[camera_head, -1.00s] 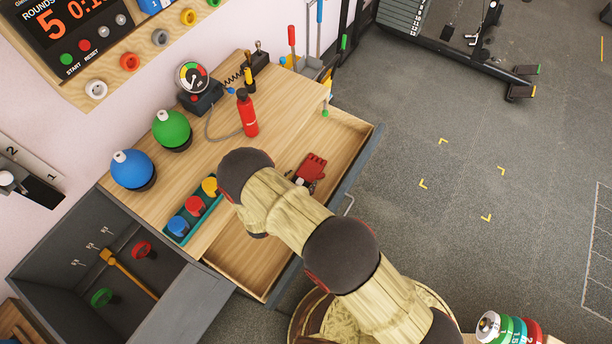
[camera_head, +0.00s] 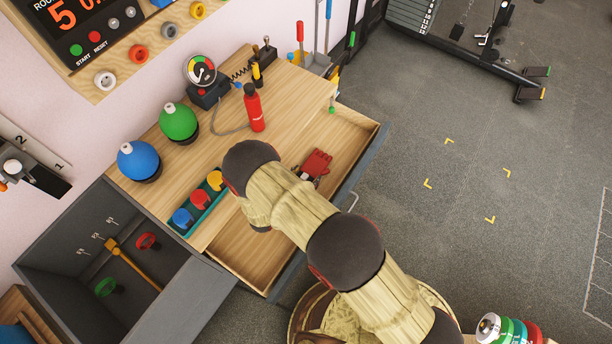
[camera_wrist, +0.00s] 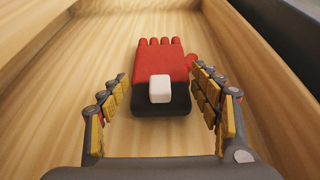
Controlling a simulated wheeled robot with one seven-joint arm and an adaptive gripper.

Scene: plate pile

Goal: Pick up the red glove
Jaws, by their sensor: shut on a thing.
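The red glove (camera_wrist: 162,62) lies in the open wooden drawer, with its fingers pointing away from me and a dark cuff with a white tab nearest in the wrist view. It also shows in the head view (camera_head: 317,162), beyond my arm. My gripper (camera_wrist: 161,82) is around the glove, one yellow-padded finger on each side, and is shut on it. The glove appears at the drawer floor; I cannot tell whether it is lifted. In the head view my arm hides most of the gripper.
The open drawer (camera_head: 362,152) has raised walls close around my gripper. On the bench top (camera_head: 205,150) stand a red bottle (camera_head: 254,108), a gauge (camera_head: 200,72), a green ball (camera_head: 178,122), a blue ball (camera_head: 138,160) and a teal tray (camera_head: 207,212). An open cabinet (camera_head: 60,240) is at left.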

